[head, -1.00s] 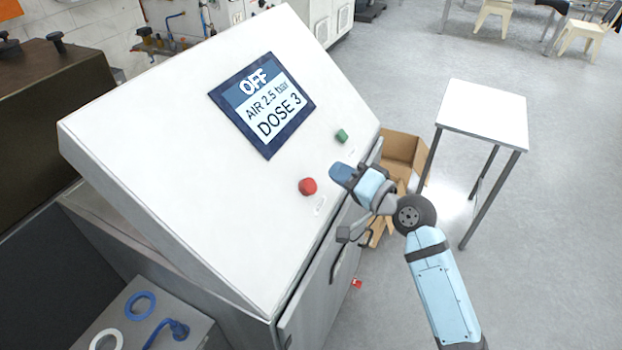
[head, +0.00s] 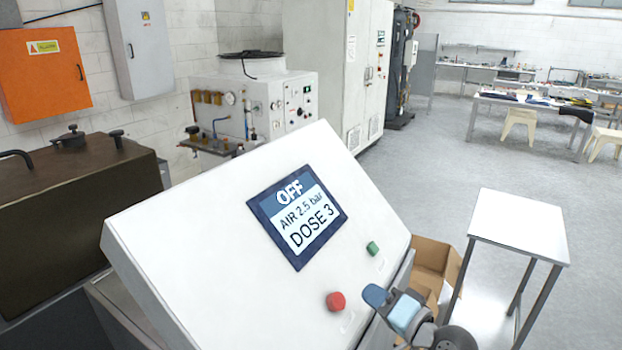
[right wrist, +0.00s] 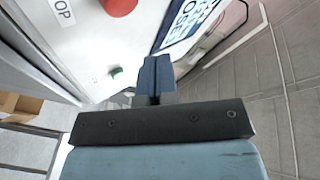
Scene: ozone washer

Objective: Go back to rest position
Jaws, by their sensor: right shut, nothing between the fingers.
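My right gripper (head: 376,296) is at the lower right of the head view, by the right edge of the white sloped control panel (head: 200,250). It is shut and empty, and its closed fingers (right wrist: 155,78) show in the right wrist view. The panel carries a screen (head: 297,217) reading OFF, AIR 2.5 bar, DOSE 3. My left gripper is not in view.
A small white-topped table (head: 520,225) and a cardboard box (head: 432,262) stand right of the panel. A dark brown machine (head: 70,220) is at the left. White cabinets (head: 325,70) stand behind. Open grey floor (head: 440,150) lies between the cabinets and the small table.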

